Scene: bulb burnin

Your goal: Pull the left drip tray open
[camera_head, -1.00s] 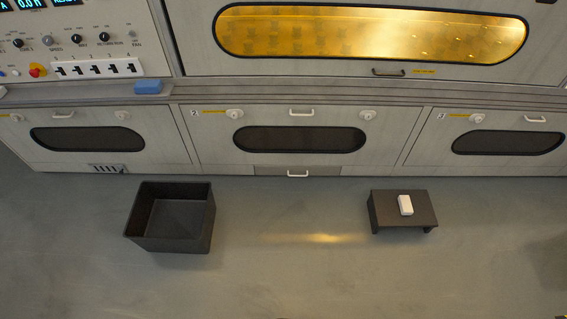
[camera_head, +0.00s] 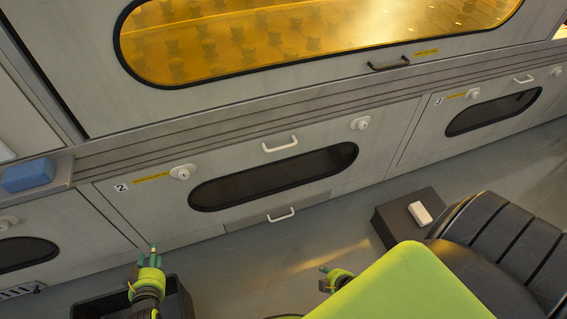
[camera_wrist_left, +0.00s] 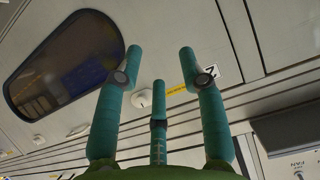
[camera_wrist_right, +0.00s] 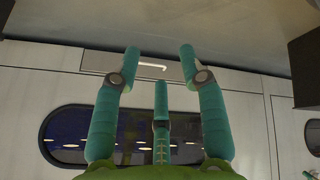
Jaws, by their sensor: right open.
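A drip tray front (camera_head: 255,219) with a white bar handle (camera_head: 282,215) sits low under the door marked 2. It looks shut, flush with the cabinet base. I cannot tell from here whether it is the left one. It also shows in the right wrist view, with its tray front (camera_wrist_right: 105,62) and handle (camera_wrist_right: 152,66) ahead of the fingers. My right gripper (camera_head: 325,277) is open and empty, in front of the tray, apart from its handle. My left gripper (camera_head: 148,258) has spread, empty fingers, left of the tray near the black bin.
The black bin (camera_head: 90,307) stands on the floor at lower left, partly behind my left gripper. A low dark stool (camera_head: 388,226) with a white block (camera_head: 420,213) stands right. A blue block (camera_head: 28,174) lies on the ledge. Floor before the tray is clear.

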